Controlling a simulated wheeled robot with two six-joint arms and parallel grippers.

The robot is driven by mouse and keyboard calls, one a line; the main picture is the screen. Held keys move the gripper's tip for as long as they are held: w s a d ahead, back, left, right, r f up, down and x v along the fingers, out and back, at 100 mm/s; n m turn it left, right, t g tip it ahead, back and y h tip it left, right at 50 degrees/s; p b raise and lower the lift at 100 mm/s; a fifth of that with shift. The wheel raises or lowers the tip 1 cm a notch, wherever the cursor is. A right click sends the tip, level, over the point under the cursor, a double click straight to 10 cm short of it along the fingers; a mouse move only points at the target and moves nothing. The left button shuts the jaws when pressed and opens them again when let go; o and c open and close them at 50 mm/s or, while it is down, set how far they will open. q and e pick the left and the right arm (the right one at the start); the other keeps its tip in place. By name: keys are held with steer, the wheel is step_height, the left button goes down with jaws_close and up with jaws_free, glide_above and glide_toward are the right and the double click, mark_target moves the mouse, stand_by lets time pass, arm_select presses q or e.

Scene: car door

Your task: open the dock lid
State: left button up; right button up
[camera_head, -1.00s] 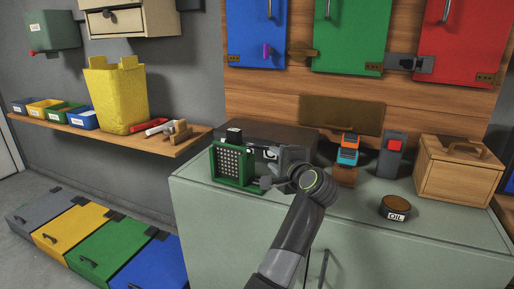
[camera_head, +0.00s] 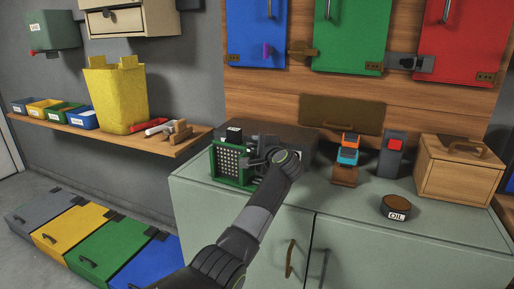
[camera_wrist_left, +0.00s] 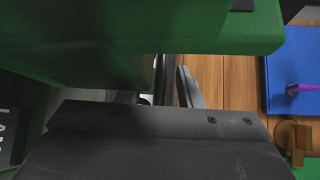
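A dark grey box (camera_head: 296,134) sits at the back left of the pale green cabinet; I cannot tell whether it is the dock or which part is its lid. A green gridded rack (camera_head: 231,165) stands at its front left. My left gripper (camera_head: 256,152) is at the front of the dark box, just right of the rack, and its fingers are mostly hidden by the wrist. In the left wrist view a large green surface (camera_wrist_left: 150,30) fills the top, very close, and the finger area is dark and partly covered. My right gripper is not in view.
The cabinet's front middle is clear. Wall doors hang above.

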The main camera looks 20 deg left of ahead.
arm_select(q)
steer(key=shift+c, duration=0.2)
jaws_close()
steer(key=shift+r, duration=0.15)
